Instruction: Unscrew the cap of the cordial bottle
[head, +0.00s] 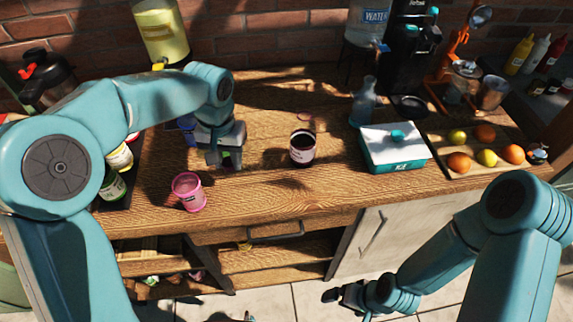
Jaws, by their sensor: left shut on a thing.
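My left gripper (228,160) reaches down over the left middle of the wooden table. It is shut on a small dark thing with a greenish tint, mostly hidden between the fingers; I cannot tell whether it is the cordial bottle's cap. No bottle can be surely named as the cordial bottle. Bottles with green (112,186) and yellow (120,157) contents stand at the left, partly behind my arm. My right gripper (335,295) hangs low in front of the table, apart from everything on it; its jaw opening is too small to read.
A white-topped teal box (394,148), a glass flask (364,102) and a fruit board (450,168) are to the right. Bare wood (260,195) lies in front.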

